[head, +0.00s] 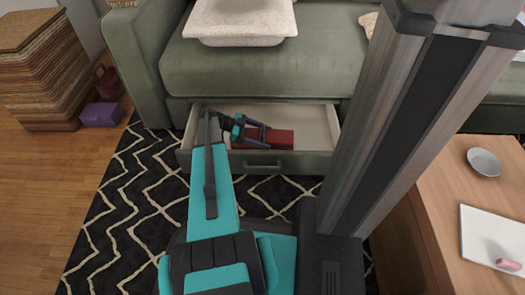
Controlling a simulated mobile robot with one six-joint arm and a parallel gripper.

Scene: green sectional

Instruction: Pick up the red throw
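The red throw (283,139) looks like a folded, flat block.
The green sofa seat (260,75) overhangs behind the drawer, with a beige cushion (240,20) on it. A wooden table (450,210) with a bowl (484,162) stands at right. A purple box (101,114) sits at left. Patterned rug (125,215) lies in front.

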